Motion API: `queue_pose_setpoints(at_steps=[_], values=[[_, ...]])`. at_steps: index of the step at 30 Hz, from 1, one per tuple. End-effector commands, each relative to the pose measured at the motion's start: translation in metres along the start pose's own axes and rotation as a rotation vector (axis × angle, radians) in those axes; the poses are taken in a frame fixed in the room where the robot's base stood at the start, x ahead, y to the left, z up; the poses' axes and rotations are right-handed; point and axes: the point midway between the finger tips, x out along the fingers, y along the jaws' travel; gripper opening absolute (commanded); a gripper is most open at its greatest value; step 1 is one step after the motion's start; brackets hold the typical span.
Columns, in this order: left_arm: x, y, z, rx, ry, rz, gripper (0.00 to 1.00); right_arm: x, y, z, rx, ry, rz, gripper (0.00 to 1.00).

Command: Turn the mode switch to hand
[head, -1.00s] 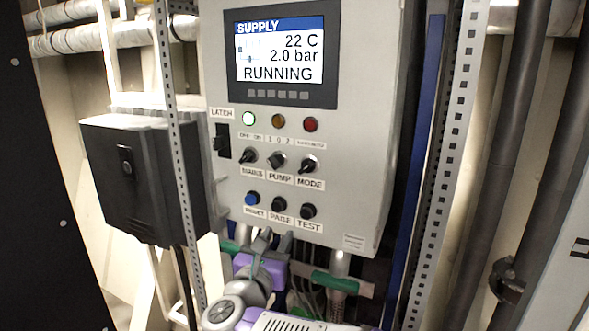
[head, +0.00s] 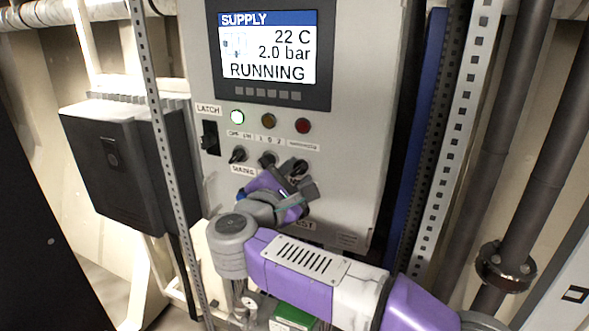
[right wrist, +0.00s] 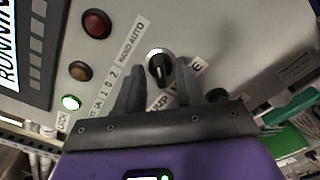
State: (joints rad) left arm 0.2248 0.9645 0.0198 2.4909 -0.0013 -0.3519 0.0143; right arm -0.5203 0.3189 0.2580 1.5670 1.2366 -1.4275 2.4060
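The mode switch (head: 299,167) is a small black rotary knob, at the right end of the row of knobs on the grey control panel. It also shows in the right wrist view (right wrist: 159,69), beneath a "HAND AUTO" label (right wrist: 131,41). My right gripper (head: 294,179) is in front of the panel, just below the knob. In the right wrist view its two fingers (right wrist: 161,80) are apart, with the knob between and just beyond their tips. I cannot tell whether they touch it. The MODE label is partly hidden. My left gripper is not in view.
Two other knobs, the pump switch (head: 267,159) and the enable switch (head: 238,154), sit close on the left. A latch switch (head: 209,138) and a lit green lamp (head: 237,117) are nearby. My right arm covers the lower button row. A perforated upright (head: 160,140) stands at the left.

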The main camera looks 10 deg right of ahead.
Motion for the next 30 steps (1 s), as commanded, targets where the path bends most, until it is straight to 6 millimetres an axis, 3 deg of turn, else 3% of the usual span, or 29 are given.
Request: queue_pose_setpoints(at_steps=[8, 15, 30], values=[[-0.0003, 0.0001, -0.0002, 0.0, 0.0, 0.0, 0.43, 0.0019, -0.0003, -0.0003, 0.0, 0.0, 0.001, 0.37], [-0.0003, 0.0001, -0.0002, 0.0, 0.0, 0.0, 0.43, 0.0018, -0.0002, -0.0003, -0.001, 0.0, 0.001, 0.0], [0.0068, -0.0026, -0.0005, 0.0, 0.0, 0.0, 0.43, 0.0017, -0.001, -0.0012, -0.066, 0.0, 0.0, 0.0]])
